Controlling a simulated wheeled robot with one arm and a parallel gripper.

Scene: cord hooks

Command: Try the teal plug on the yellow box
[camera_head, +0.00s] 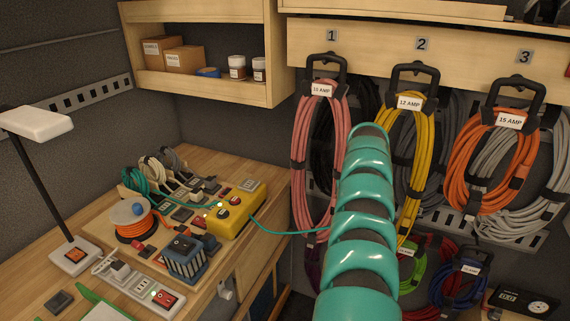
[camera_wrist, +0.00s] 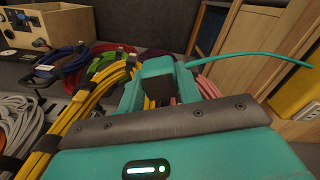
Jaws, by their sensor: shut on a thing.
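The yellow box (camera_head: 238,208) sits at the bench's right edge, with a small green light lit on top. A teal cord (camera_head: 285,231) runs from the box side to the right and passes behind my arm. In the wrist view my gripper (camera_wrist: 170,88) is shut on a teal and dark piece, which appears to be the teal plug (camera_wrist: 156,67). The teal cord (camera_wrist: 250,54) leads off from it to the right. The yellow box (camera_wrist: 297,92) shows at the right edge, apart from the gripper. The plug's front is hidden. In the head view my arm hides the gripper.
Hooks 1, 2 and 3 hold pink (camera_head: 318,150), yellow (camera_head: 422,150) and orange (camera_head: 495,160) cord coils close around my arm. The bench holds an orange reel (camera_head: 135,225), a blue transformer (camera_head: 184,260), a power strip (camera_head: 150,292) and a lamp (camera_head: 40,122).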

